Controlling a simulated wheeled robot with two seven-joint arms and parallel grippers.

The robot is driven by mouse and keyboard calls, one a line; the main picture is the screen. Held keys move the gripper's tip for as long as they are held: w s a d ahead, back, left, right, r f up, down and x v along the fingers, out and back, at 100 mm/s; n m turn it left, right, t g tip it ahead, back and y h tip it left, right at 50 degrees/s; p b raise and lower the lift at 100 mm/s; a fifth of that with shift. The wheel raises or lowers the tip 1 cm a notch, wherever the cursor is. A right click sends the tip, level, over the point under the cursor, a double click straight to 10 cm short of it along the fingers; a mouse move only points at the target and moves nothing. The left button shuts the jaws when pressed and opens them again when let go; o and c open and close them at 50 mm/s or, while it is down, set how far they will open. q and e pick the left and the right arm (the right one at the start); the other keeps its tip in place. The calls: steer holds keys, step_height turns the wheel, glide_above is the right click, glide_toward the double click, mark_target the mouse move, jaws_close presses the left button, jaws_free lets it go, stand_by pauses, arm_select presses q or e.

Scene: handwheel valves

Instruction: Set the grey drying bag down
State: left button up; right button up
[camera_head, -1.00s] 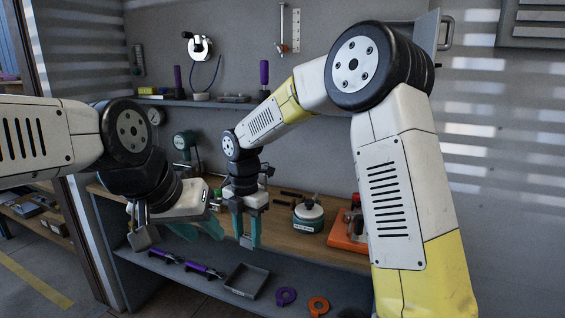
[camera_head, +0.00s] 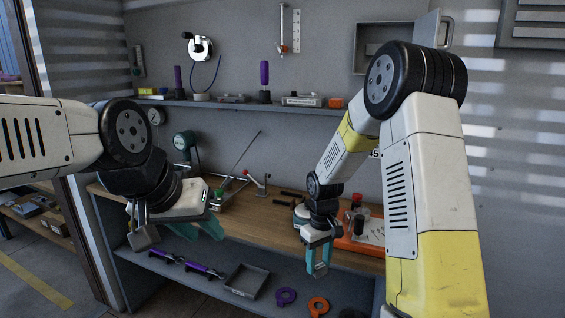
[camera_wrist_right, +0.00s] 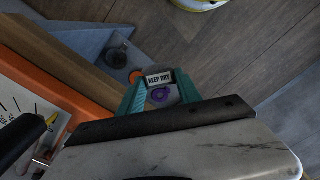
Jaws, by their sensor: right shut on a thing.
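My right gripper (camera_head: 318,272) points down in front of the workbench's front edge, over the lower shelf. In the right wrist view its teal fingers (camera_wrist_right: 160,93) are shut on the grey drying bag (camera_wrist_right: 158,79), whose white label reads "KEEP DRY". Only the label end shows clearly; the fingers and gripper body hide the rest. The bag is held in the air, not resting on anything I can see. My left gripper (camera_head: 206,228) hangs over the bench's left front; its finger gap is not clear.
The lower shelf holds a grey tray (camera_head: 246,280), a purple ring (camera_head: 286,296), an orange ring (camera_head: 318,306) and purple-handled tools (camera_head: 205,271). An orange case (camera_head: 356,246) stands on the bench, right of my right gripper. The bench middle (camera_head: 258,222) has bare wood.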

steer(key=d+m, duration=0.1)
steer(key=m, duration=0.1)
steer(key=s+d+f+m, duration=0.1)
steer(key=d+m, duration=0.1)
steer(key=d+f+m, duration=0.1)
steer(key=d+m, duration=0.1)
steer(key=shift+s+d+f, duration=0.1)
steer(key=shift+s+f, duration=0.05)
steer(key=shift+f, duration=0.1)
